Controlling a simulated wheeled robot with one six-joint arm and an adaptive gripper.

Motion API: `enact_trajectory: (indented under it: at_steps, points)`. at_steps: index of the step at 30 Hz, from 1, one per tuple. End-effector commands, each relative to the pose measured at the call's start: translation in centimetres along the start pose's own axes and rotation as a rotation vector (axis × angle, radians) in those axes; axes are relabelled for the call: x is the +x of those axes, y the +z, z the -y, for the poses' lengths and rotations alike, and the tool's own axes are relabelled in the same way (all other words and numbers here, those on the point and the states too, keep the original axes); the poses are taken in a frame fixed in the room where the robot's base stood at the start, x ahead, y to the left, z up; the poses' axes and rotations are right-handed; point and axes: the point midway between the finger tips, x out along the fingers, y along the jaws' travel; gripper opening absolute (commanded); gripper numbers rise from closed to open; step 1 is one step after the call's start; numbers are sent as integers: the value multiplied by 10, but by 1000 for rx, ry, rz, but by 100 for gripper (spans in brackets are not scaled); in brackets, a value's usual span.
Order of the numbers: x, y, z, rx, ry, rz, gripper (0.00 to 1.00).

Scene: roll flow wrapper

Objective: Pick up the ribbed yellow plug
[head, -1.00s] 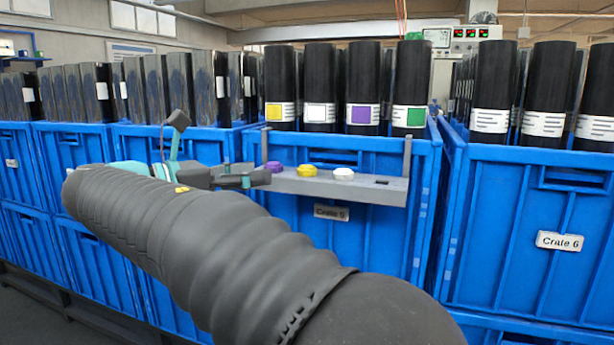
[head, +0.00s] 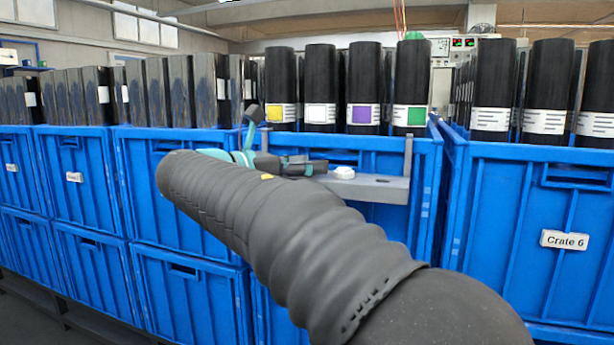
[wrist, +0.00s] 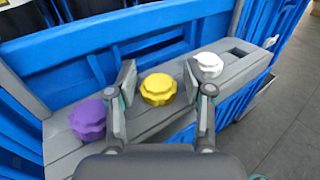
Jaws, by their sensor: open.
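The ribbed yellow plug (wrist: 158,88) sits on the grey shelf (wrist: 60,144) in the wrist view, between the two fingers of my gripper (wrist: 160,84). The fingers are open, one on each side of the plug, and I see no clear contact. In the head view my gripper (head: 304,167) is over the shelf (head: 372,187), and my arm and gripper hide the yellow plug there.
A purple plug (wrist: 88,119) lies left of the gripper and a white plug (wrist: 208,64) close by the right finger. The shelf hangs on a blue crate (head: 428,165) holding black rolls (head: 320,85). An empty slot (wrist: 236,54) is at the shelf's right end.

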Motion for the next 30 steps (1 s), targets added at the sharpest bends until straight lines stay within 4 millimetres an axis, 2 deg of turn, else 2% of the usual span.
enact_trajectory:
  at_steps: [1,7,10,23,30]
  points:
    - [4,-6,-1,-10,-2,-4,52]
    - [3,-6,-2,-12,1,-5,52]
    - [3,-6,-2,-13,2,-5,24]
    - [1,-4,-3,-11,4,-5,23]
    - [1,19,-2,-7,3,-3,23]
